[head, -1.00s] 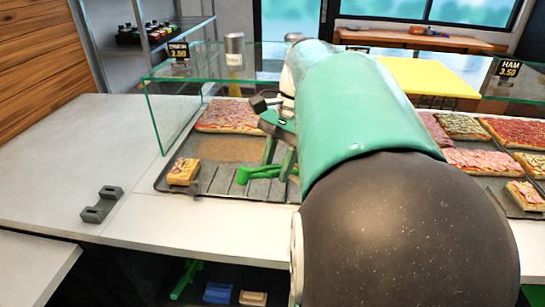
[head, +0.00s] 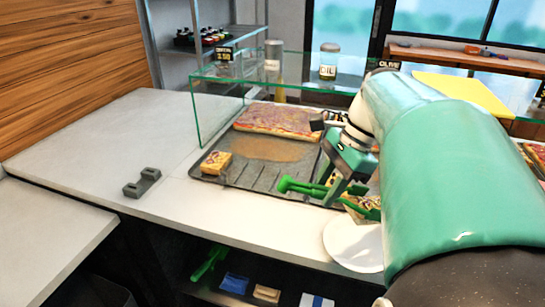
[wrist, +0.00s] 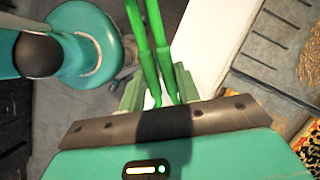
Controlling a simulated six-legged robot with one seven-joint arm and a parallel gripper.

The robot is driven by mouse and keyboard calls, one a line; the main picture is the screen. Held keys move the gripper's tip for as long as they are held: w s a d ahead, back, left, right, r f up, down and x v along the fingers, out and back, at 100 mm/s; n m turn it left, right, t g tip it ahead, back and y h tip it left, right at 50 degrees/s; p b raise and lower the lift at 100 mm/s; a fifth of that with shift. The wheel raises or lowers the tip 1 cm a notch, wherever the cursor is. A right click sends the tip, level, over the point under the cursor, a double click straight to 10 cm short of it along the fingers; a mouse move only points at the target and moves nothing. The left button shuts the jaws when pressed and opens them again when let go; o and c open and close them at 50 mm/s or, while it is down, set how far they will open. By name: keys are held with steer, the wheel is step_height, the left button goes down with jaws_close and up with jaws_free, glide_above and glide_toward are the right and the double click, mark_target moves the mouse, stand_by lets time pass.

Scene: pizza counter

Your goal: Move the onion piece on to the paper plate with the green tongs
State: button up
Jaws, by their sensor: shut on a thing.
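My gripper (head: 343,188) is shut on the green tongs (head: 298,187). The tongs reach left over the front of the tray, and more green shows to the right of the gripper. The wrist view shows the two tong arms (wrist: 150,45) close together between my fingers (wrist: 163,95); their far ends are out of view. A small square pizza piece (head: 217,162) lies at the tray's left end, away from the tongs. Another piece (head: 356,204) shows partly behind my gripper. I cannot tell which is the onion piece. The white paper plate (head: 350,238) is at the counter's front edge, partly hidden by my arm.
The dark tray (head: 268,180) also holds a large pizza slab (head: 280,120). A glass guard (head: 215,108) stands around the tray's left and back. A grey notched holder (head: 142,183) sits on the clear counter at left. A shelf below holds another green utensil (head: 210,262).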

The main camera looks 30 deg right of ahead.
steer(key=shift+w+f, duration=0.1)
steer(key=shift+w, duration=0.2)
steer(key=shift+s+a+f, duration=0.1)
steer(key=shift+s, duration=0.05)
steer(key=shift+f, duration=0.3)
step_height(320, 180, down, 8)
stand_by(0.5)
steer(key=o, duration=0.8)
